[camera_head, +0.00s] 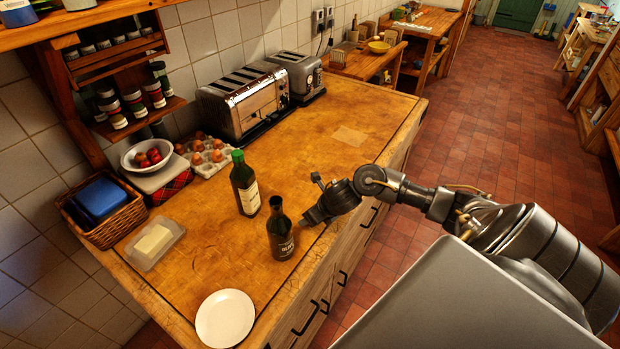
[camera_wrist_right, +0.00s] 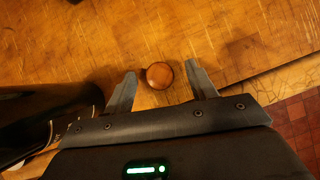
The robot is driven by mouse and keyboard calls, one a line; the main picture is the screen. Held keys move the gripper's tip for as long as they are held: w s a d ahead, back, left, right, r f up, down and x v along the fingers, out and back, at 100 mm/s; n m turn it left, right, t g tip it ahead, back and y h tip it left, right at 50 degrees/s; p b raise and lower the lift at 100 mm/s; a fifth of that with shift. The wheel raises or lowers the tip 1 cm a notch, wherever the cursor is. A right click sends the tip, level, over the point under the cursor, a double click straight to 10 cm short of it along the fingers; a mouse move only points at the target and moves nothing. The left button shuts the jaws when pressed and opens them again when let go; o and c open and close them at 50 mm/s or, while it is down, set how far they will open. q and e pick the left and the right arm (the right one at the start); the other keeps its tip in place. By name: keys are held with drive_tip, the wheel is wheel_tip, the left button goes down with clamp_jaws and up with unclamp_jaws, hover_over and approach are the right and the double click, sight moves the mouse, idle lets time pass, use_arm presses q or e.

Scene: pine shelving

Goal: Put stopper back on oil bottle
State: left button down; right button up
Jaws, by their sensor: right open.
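The oil bottle (camera_head: 281,240) stands upright on the wooden worktop, dark, with a label and an open, uncapped neck. The stopper (camera_wrist_right: 159,75), a round brown wooden knob, shows in the right wrist view on the worktop surface. My right gripper (camera_wrist_right: 157,78) is open, with one finger on each side of the stopper and a gap to each. In the head view my right gripper (camera_head: 306,219) is low over the worktop, just right of the oil bottle, and hides the stopper. A dark bottle (camera_wrist_right: 40,108) lies across the left of the wrist view. My left gripper is not in view.
A green-capped bottle (camera_head: 244,184) stands behind the oil bottle. A white plate (camera_head: 225,318) is at the front, a butter dish (camera_head: 155,245) at left. Toasters (camera_head: 240,100) and an egg tray (camera_head: 207,156) line the wall. The worktop's right half is mostly clear.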

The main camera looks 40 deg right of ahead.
drive_tip(key=shift+x, duration=0.85)
drive_tip(key=c, duration=1.1)
drive_tip(key=shift+o, duration=0.2)
wheel_tip(320, 180, up, 10)
drive_tip(key=shift+r, duration=0.1)
